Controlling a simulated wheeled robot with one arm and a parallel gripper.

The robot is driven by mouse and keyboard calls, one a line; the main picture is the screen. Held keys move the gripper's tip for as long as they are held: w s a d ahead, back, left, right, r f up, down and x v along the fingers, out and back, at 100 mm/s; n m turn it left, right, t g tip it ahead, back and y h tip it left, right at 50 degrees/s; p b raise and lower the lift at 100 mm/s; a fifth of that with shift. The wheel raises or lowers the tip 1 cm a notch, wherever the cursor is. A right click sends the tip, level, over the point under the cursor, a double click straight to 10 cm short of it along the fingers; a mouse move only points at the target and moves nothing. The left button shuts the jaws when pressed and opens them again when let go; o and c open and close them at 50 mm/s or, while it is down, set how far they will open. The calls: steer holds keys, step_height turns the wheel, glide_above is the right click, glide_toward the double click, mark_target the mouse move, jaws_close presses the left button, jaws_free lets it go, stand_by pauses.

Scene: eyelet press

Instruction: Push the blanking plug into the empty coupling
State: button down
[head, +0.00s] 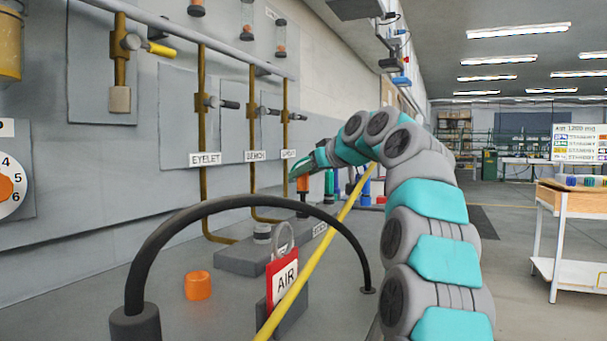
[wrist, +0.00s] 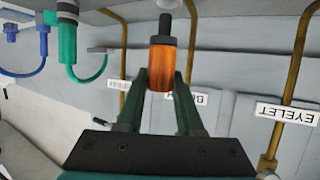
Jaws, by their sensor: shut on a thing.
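My gripper (head: 308,172) is at the end of my raised arm, over the far part of the bench. It is shut on an orange plug (wrist: 161,66) with a dark collar and a thin dark stub, held between its green fingers. In the head view the orange body (head: 303,184) hangs upright, with a dark part below it. I cannot tell whether that part touches anything. A short grey round fitting (head: 262,232) stands on a grey block (head: 240,262), left of and nearer than the plug. I cannot tell whether it is the empty coupling.
A black hose (head: 160,235) arches over the near bench. A red AIR tag (head: 284,282) and a yellow diagonal bar (head: 315,258) stand in front. Green (head: 329,186) and blue hose fittings stand beyond the plug. Brass pipes run along the wall.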

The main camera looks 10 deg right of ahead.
mark_target(307, 186)
steer(key=shift+f+b, duration=1.65)
steer(key=shift+f, duration=0.1)
stand_by(1.9)
steer(key=shift+c, duration=2.3)
jaws_free()
steer(key=shift+r+p, duration=2.45)
steer(key=shift+r, duration=0.1)
